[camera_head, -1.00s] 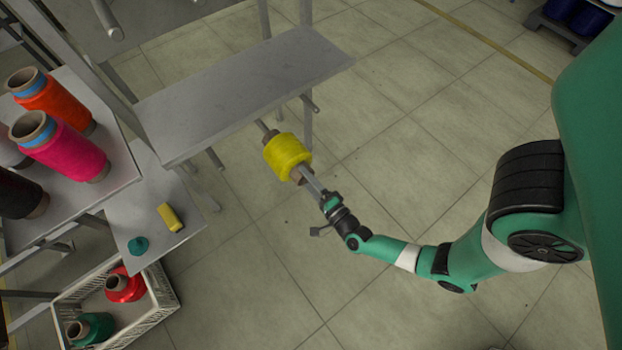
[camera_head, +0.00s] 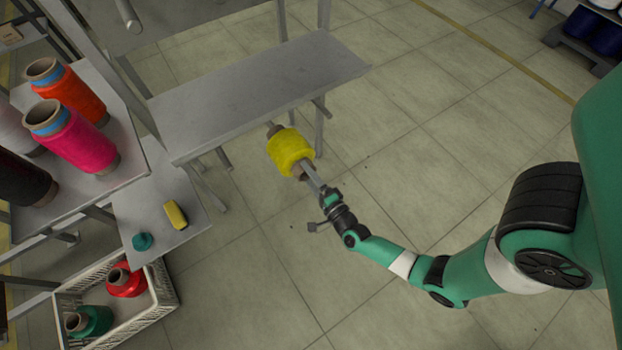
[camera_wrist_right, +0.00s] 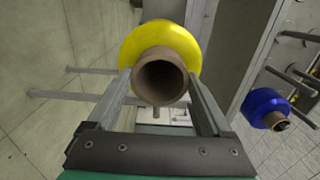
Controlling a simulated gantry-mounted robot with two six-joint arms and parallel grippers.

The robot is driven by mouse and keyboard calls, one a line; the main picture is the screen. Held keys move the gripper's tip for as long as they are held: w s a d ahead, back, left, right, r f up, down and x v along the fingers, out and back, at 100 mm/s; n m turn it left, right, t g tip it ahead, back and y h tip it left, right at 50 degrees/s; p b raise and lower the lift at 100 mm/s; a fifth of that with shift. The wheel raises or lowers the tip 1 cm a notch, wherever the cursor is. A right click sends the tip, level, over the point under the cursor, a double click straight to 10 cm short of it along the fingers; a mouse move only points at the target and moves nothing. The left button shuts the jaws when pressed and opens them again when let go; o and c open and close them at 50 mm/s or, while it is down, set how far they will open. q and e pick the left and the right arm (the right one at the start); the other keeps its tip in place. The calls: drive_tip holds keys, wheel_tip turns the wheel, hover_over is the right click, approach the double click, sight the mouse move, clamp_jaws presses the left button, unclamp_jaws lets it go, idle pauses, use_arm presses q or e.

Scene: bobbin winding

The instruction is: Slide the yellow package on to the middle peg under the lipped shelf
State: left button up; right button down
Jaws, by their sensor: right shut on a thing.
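The yellow package (camera_head: 290,151) is wound on a brown tube and held at the front edge of the grey lipped shelf (camera_head: 260,90). My right gripper (camera_head: 310,175) is shut on the near end of the tube. In the right wrist view the fingers flank the open tube end (camera_wrist_right: 160,78), with the yellow winding (camera_wrist_right: 160,42) beyond. A peg end (camera_head: 224,157) shows under the shelf to the left, and another (camera_head: 321,108) to the right. My left gripper is out of view.
Orange (camera_head: 70,95) and pink (camera_head: 78,140) packages stand on a left shelf. A lower shelf carries a yellow block (camera_head: 175,214) and a teal object (camera_head: 143,241). A crate (camera_head: 150,318) holds red and green packages. A blue package (camera_wrist_right: 264,106) hangs on a peg.

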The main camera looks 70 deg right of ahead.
drive_tip(key=shift+b+x, duration=0.7)
drive_tip(key=shift+x, duration=1.55)
drive_tip(key=shift+d+r, duration=0.1)
drive_tip(key=shift+b+x, duration=1)
drive_tip(key=shift+x, duration=1.75)
drive_tip(key=shift+w+d, duration=0.1)
drive_tip(key=shift+d, duration=0.05)
drive_tip(key=shift+x, duration=1.85)
drive_tip(key=shift+f, duration=0.45)
